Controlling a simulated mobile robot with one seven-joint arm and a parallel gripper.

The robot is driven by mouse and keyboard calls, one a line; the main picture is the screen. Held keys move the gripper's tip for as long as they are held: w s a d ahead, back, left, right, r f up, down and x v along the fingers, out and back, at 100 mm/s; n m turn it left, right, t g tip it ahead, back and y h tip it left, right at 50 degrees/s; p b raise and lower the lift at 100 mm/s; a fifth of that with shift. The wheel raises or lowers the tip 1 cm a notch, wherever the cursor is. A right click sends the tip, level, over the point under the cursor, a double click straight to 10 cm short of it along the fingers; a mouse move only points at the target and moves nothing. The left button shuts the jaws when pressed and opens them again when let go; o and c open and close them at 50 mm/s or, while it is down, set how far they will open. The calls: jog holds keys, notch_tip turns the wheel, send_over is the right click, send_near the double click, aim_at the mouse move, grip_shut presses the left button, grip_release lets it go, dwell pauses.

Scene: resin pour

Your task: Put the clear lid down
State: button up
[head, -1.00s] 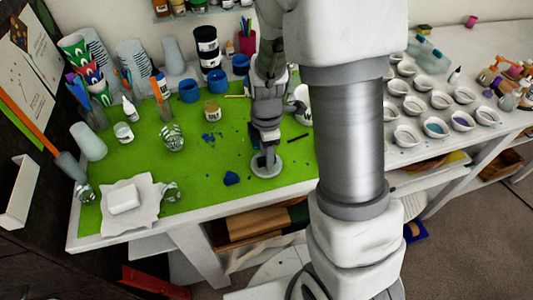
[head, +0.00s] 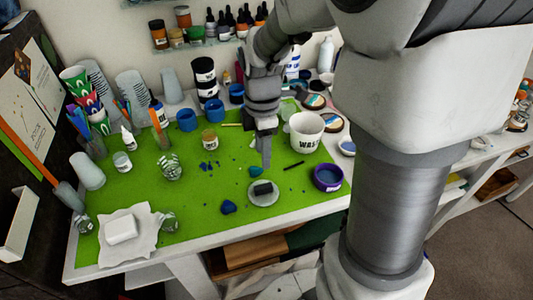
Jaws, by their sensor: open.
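A round, pale, see-through disc with a dark block on top, which looks like the clear lid (head: 256,202), lies flat on the green mat (head: 195,200) near the table's front edge. My gripper (head: 266,163) points down just behind and above the lid in the picture, apart from it. The fingers are seen edge-on and hold nothing visible; the gripper is open. A teal lump (head: 255,172) lies by the fingertips, and a blue lump (head: 229,207) lies left of the lid.
A white waste cup (head: 306,132) and a purple-rimmed round container (head: 328,178) stand to the right. Blue cups (head: 187,120), a glass (head: 171,167) and a small jar (head: 210,139) stand to the left. A white block (head: 121,229) sits on paper at front left.

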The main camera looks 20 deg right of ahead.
jog(key=s+r+m+t, duration=0.5)
jog(key=s+r+m, duration=0.7)
jog(key=m, duration=0.5)
jog(key=shift+s+r+m+t, duration=0.3)
jog(key=shift+s+r+m, duration=0.1)
jog(key=shift+s, duration=0.5)
jog(key=shift+d, duration=0.1)
